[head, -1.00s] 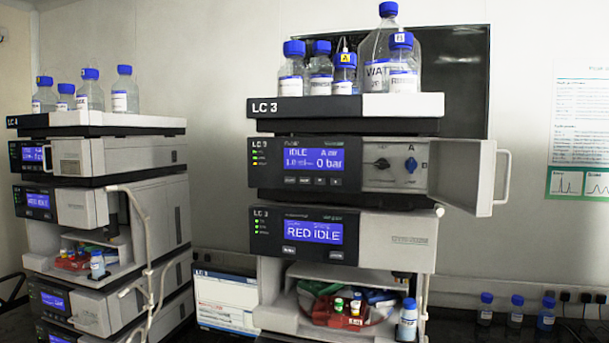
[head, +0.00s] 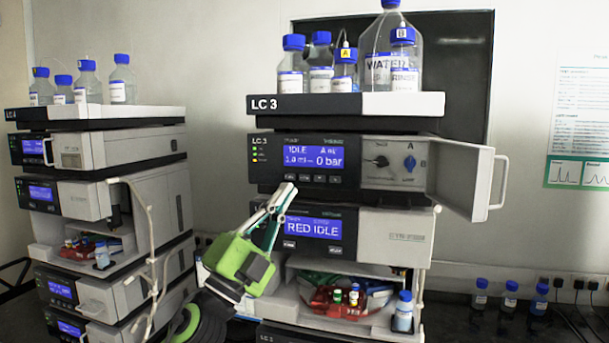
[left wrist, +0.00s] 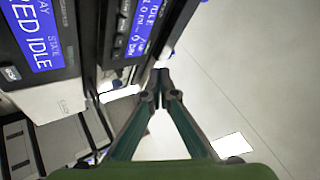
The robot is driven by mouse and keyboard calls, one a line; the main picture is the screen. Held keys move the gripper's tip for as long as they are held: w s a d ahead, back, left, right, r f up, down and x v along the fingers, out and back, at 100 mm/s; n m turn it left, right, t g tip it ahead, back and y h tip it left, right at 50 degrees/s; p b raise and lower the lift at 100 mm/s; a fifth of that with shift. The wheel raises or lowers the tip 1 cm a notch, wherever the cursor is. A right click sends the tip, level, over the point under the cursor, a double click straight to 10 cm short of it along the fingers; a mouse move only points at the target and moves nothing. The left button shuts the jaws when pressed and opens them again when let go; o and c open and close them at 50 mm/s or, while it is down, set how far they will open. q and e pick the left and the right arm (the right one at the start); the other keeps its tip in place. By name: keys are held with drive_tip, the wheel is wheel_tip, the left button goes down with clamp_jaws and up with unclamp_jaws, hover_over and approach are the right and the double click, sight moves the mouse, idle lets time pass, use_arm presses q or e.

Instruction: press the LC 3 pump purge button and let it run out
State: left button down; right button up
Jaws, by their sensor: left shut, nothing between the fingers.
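The LC 3 pump (head: 262,177) is the upper module of the middle stack. Its blue display (head: 315,158) reads IDLE and 0 bar. A row of small dark buttons (head: 306,180) sits under the display; their labels are too small to read, so I cannot tell which is purge. The pump's side door (head: 470,180) stands open beside a valve panel with a blue knob (head: 409,162). My left gripper (head: 285,190) is shut and empty, its tips just below the button row in the head view. The left wrist view shows its fingers together (left wrist: 160,80), near the modules' front. My right gripper is out of view.
Blue-capped bottles (head: 292,75) stand in the tray on top. Another stack (head: 85,200) stands at the left, with a pale hose. Small bottles (head: 510,296) stand at the right.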

sight(305, 177)
use_arm(q)
drive_tip(key=shift+r, duration=0.1)
idle(0.3)
drive_tip(key=shift+w+d+b, duration=0.45)
drive_tip(key=shift+w+b, duration=0.65)
drive_tip(key=shift+w, duration=0.3)
drive_tip(key=shift+w+d+b, duration=0.45)
drive_tip(key=shift+w+b, duration=0.65)
drive_tip(key=shift+w, duration=0.25)
drive_tip(key=shift+w+d+b, duration=0.45)
drive_tip(key=shift+w+b, duration=0.65)
drive_tip(key=shift+w, duration=0.3)
drive_tip(key=shift+w, duration=0.1)
drive_tip(key=shift+w+d+b, duration=0.15)
drive_tip(key=shift+w+b, duration=0.15)
